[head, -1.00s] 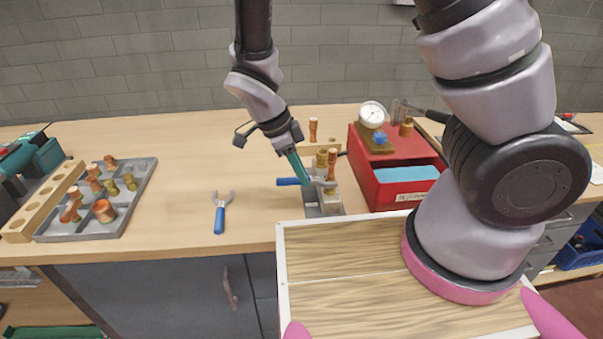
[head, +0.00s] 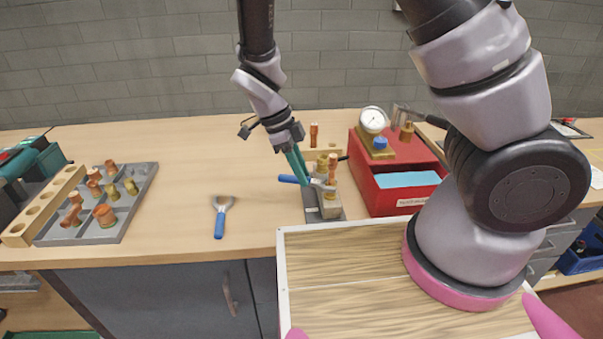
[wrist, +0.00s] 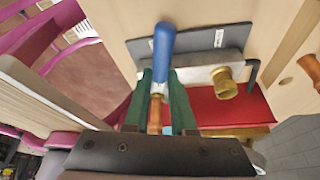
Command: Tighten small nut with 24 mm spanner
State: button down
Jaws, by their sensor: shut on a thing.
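A blue-handled spanner (head: 288,179) is in my gripper (head: 301,172), with its handle pointing left in the head view. Its metal head lies against or close beside the copper fitting (head: 332,168) in the grey fixture (head: 331,208). I cannot tell whether its jaws are around the nut. In the wrist view the green fingers of my gripper (wrist: 157,98) are shut on the spanner, whose blue handle (wrist: 163,48) sticks out beyond them. A brass fitting (wrist: 223,82) stands beside it on the fixture. The small nut itself is not clear.
A second blue-handled spanner (head: 220,216) lies on the bench to the left. A grey tray (head: 130,215) of copper and brass fittings is farther left. A red box (head: 388,200) with a gauge (head: 373,120) stands right of the fixture.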

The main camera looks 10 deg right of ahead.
jog(key=w+m, duration=0.1)
jog(key=m, duration=0.1)
jog(key=w+d+m+g, duration=0.1)
jog(key=m, duration=0.1)
jog(key=shift+w+g+y, duration=0.25)
jog(key=shift+g+y, duration=0.05)
jog(key=shift+y, duration=0.1)
dwell(0.5)
jog(key=shift+s+a, duration=0.15)
dwell(0.3)
jog(key=shift+a, duration=0.1)
jog(key=shift+w+a, duration=0.65)
jog(key=shift+a, duration=0.25)
jog(key=shift+w+a, duration=0.65)
jog(key=shift+a, duration=0.2)
notch_tip(320, 180, up, 12)
jog(key=shift+f, duration=0.25)
dwell(1.0)
